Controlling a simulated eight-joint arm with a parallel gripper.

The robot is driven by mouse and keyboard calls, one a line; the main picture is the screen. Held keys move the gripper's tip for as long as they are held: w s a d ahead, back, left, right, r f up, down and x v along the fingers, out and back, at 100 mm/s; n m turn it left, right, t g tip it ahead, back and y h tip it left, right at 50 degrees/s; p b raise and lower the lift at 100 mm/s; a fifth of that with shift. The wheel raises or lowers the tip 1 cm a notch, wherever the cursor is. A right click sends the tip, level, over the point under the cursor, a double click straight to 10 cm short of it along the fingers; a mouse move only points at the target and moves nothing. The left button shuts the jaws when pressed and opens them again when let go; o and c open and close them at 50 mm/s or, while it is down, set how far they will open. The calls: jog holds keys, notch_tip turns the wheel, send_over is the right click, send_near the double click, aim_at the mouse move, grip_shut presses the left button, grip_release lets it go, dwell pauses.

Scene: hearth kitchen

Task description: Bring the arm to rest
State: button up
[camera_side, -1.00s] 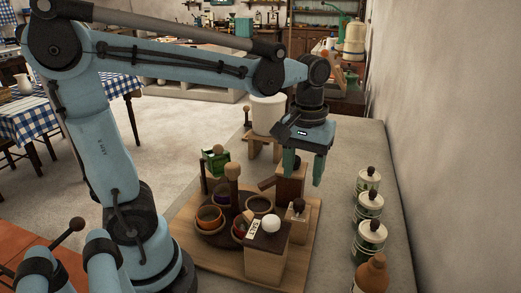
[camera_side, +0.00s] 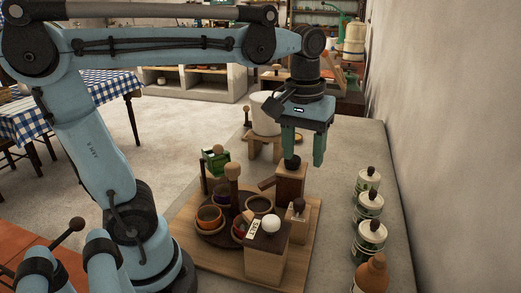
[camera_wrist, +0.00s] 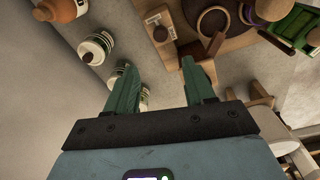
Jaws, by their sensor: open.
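My gripper (camera_side: 303,160) is open and empty, pointing down above the far right part of the wooden board (camera_side: 215,260). I cannot tell whether a finger touches the box.
A salt box (camera_side: 264,260) with a white ball stands at the board's front. A dark round tray holds small bowls (camera_side: 209,217). A white crock (camera_side: 266,114) on a stool is behind.

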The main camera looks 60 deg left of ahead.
jog(key=f+m+t, duration=0.1)
jog(key=f, duration=0.1)
jog(key=s+f+m+t, duration=0.1)
jog(key=f+m+t, duration=0.1)
jog(key=s+f+m+t, duration=0.1)
jog(key=f+m+t, duration=0.1)
jog(key=shift+s+a, duration=0.25)
jog(key=shift+a, duration=0.05)
jog(key=shift+s+f+m+t, duration=0.15)
jog(key=shift+f+m+t, duration=0.5)
jog(key=shift+t, duration=0.15)
